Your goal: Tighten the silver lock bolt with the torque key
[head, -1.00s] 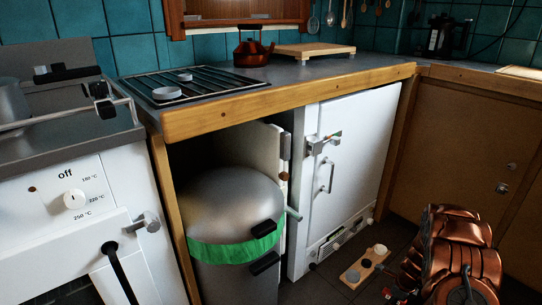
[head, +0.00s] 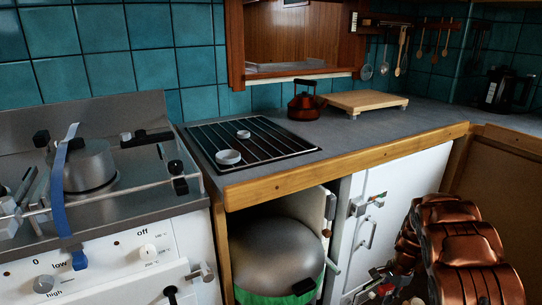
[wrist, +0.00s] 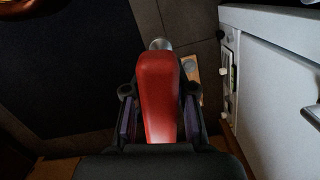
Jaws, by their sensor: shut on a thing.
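A red-handled tool with a silver round tip, likely the torque key (wrist: 158,75), is held between the two fingers of my gripper (wrist: 158,95) in the wrist view. It points away from the gripper, above the dark floor. In the head view, its red part (head: 384,290) shows small at the bottom edge beside my copper-coloured arm. A silver bolt-like fitting (head: 203,272) sticks out of the white stove front. Another silver latch fitting (head: 362,205) sits on the white door's upper left. I cannot tell which is the lock bolt. My gripper is apart from both.
A stove (head: 105,235) with a pot (head: 88,165) and blue strap (head: 62,185) stands left. A large metal drum (head: 275,255) fills the open bay under the wood-edged counter (head: 350,130). The white cabinet door (head: 400,190) stands close to my arm.

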